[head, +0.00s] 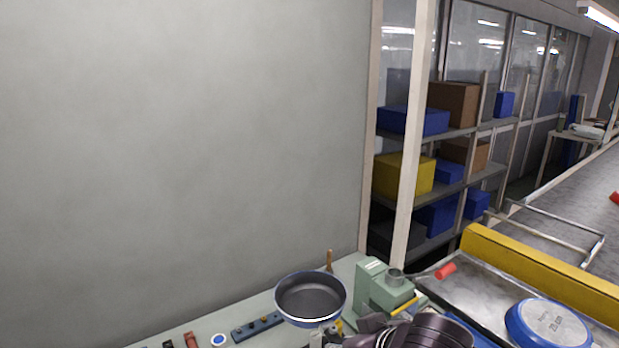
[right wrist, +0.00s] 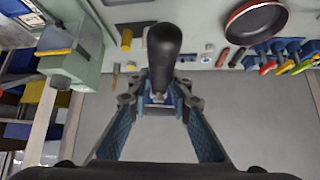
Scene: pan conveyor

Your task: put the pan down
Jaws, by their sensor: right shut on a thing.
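A dark pan (head: 310,298) with a blue outer rim is in the lower middle of the head view, open side up, over the grey-green bench (head: 255,312). My right gripper (head: 326,334) is at its near side, partly cut off by the picture's lower edge. In the right wrist view, my right gripper (right wrist: 160,100) is shut on a black handle (right wrist: 163,55). The pan's body cannot be made out there. I cannot tell whether the pan touches the bench. My left gripper is not in view.
A green machine (head: 384,290) stands right of the pan. An upside-down blue pan (head: 548,324) lies on the metal surface at right. The right wrist view shows a red-rimmed pan (right wrist: 257,20) and several coloured handles (right wrist: 284,58). A blue-buttoned item (head: 218,339) is on the bench.

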